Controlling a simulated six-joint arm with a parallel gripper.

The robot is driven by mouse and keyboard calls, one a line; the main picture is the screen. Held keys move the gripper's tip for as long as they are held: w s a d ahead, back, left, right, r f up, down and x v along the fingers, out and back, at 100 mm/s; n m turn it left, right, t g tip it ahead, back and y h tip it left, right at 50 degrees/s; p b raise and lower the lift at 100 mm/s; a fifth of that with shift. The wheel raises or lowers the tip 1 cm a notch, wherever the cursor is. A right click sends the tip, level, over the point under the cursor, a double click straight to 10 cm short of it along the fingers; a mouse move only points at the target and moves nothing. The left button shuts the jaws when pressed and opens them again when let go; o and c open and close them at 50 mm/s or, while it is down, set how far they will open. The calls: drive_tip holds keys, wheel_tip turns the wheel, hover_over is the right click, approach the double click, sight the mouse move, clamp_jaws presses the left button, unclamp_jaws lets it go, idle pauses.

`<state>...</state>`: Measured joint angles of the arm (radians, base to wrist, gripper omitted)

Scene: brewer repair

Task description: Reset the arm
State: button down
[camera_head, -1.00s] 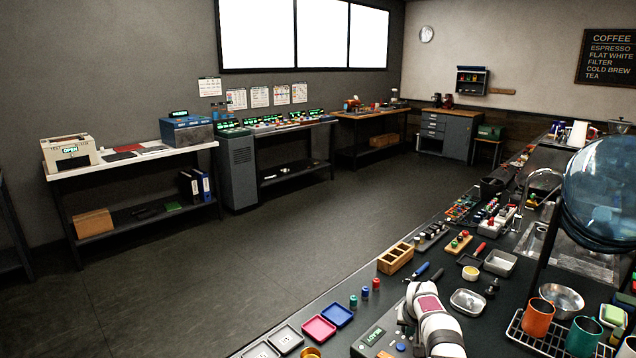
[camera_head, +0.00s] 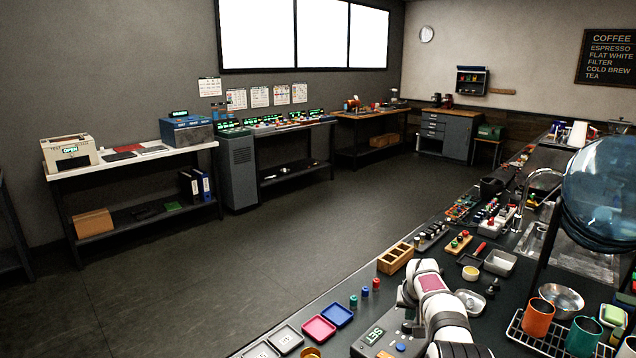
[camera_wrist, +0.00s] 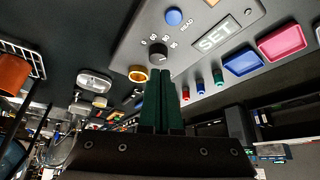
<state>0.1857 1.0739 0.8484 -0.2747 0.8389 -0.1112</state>
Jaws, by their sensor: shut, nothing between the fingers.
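My arm (camera_head: 436,305) rises over the front of the counter in the head view. My gripper (camera_wrist: 161,74) shows in the wrist view with its two green fingers together and nothing between them. The fingertips appear near the black knob (camera_wrist: 158,53) of a grey control box; I cannot tell how far apart they are. The box has a lit display (camera_wrist: 216,35) reading SET and a blue button (camera_wrist: 173,17). The display also shows in the head view (camera_head: 374,337). My gripper cannot be made out in the head view.
A brass ring (camera_wrist: 138,74) lies beside the box. A pink tray (camera_head: 318,328) and a blue tray (camera_head: 337,315) lie left of it. A wooden divided box (camera_head: 395,258) stands behind. A rack (camera_head: 520,338) with cups and a glass globe (camera_head: 604,195) are at the right.

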drive_tip(key=s+a+r+g+y, duration=0.1)
drive_tip(key=s+a+r, duration=0.35)
drive_tip(key=s, duration=0.35)
drive_tip(key=s+a+r+m+g, duration=0.1)
drive_tip(key=s+a+r, duration=0.2)
drive_tip(key=s+r, duration=0.35)
drive_tip(key=s+a+r+g+y, duration=0.1)
drive_tip(key=s+a+r, duration=0.2)
drive_tip(key=s, duration=0.7)
drive_tip(key=s+a+f+g, duration=0.1)
drive_tip(key=s+a, duration=0.2)
drive_tip(key=s, duration=1)
drive_tip(key=s+a+f+m+g+y, duration=0.1)
drive_tip(key=s+a+f, duration=0.1)
drive_tip(key=s, duration=1.2)
drive_tip(key=shift+s+a+f+m+g, duration=0.15)
drive_tip(key=shift+a+m+g, duration=0.15)
drive_tip(key=shift+a+g, duration=0.15)
